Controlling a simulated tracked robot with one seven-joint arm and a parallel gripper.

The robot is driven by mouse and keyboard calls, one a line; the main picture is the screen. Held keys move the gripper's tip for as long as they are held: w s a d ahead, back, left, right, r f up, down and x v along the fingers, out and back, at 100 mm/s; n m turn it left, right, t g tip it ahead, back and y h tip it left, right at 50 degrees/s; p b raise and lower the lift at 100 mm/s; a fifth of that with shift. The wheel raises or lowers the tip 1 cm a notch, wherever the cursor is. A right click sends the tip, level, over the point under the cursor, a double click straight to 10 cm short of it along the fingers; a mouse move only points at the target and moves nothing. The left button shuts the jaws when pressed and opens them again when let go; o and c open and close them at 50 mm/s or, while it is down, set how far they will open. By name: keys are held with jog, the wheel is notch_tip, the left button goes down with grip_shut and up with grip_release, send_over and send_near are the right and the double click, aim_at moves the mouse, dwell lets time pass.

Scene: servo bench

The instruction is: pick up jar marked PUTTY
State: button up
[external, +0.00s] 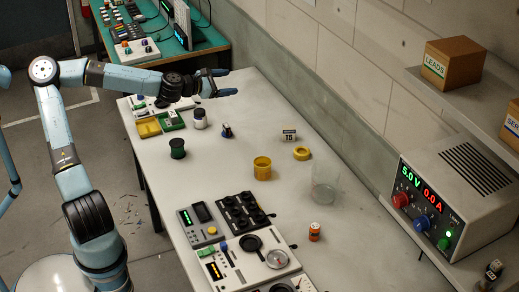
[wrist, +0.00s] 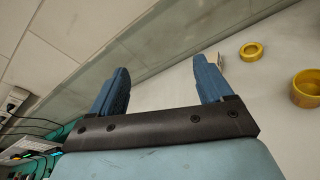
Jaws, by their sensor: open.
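My gripper (external: 229,82) is open and empty, high over the far left end of the bench. In the wrist view its two blue fingers stand wide apart, with nothing between them (wrist: 161,68). I cannot read PUTTY on any jar. A white jar with a dark lid (external: 200,119) stands upright on the bench, nearer the camera than my gripper. Neither jar shows in the wrist view.
A yellow cup (external: 262,168), a yellow ring (external: 301,153) and a clear beaker (external: 325,188) stand mid-bench. A dark green spool (external: 177,148) is at left. Control panels (external: 250,252) fill the near end. A power supply (external: 446,195) stands at right. The bench between is partly clear.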

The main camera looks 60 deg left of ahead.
jog(key=s+a+r+n+y, duration=0.3)
jog(key=s+a+r+n, duration=0.15)
jog(key=a, duration=0.35)
jog(key=s+a+r+n+y, duration=0.35)
jog(key=s+a+n, duration=0.2)
jog(key=a, duration=0.25)
jog(key=m+t, duration=0.1)
send_near(203, 109)
jog(key=w+a, duration=0.1)
jog(key=w+a+h, duration=0.1)
jog(key=w, duration=0.1)
jog(key=shift+x, duration=3.35)
jog(key=c, duration=1.1)
jog(key=shift+c, duration=0.2)
